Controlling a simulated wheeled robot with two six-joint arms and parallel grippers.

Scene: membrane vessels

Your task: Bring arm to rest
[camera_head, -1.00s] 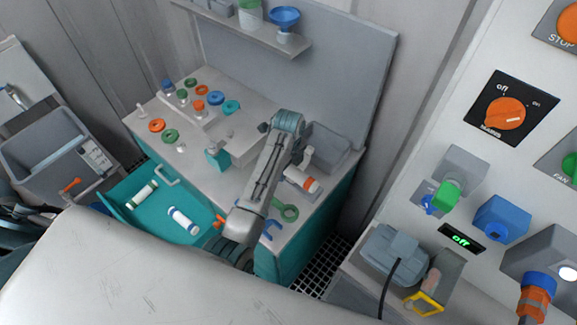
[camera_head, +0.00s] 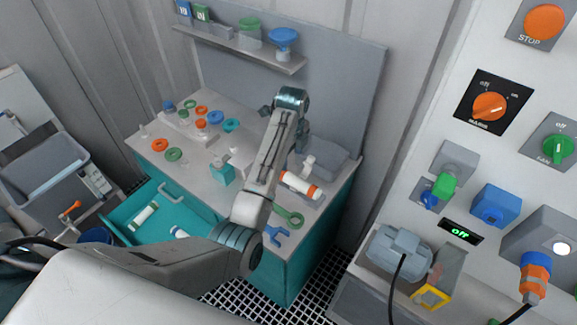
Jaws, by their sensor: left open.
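My left arm comes in from the lower left, bends at a grey and teal elbow, and rises over the counter (camera_head: 205,185). My left gripper (camera_head: 303,139) is at its far end, open, small and mostly hidden behind the wrist and forearm. It is above the counter near a grey bin. A white vessel with orange ends (camera_head: 301,186) lies on the counter to the right of the forearm, apart from the gripper. My right gripper is not in view.
An open teal drawer (camera_head: 115,217) holds a green-ended vessel (camera_head: 145,216) and a blue-ended one (camera_head: 179,232), partly hidden by my arm. Coloured rings, a green wrench (camera_head: 289,215) and a blue tool (camera_head: 275,236) lie on the counter. A control panel (camera_head: 535,100) stands at right.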

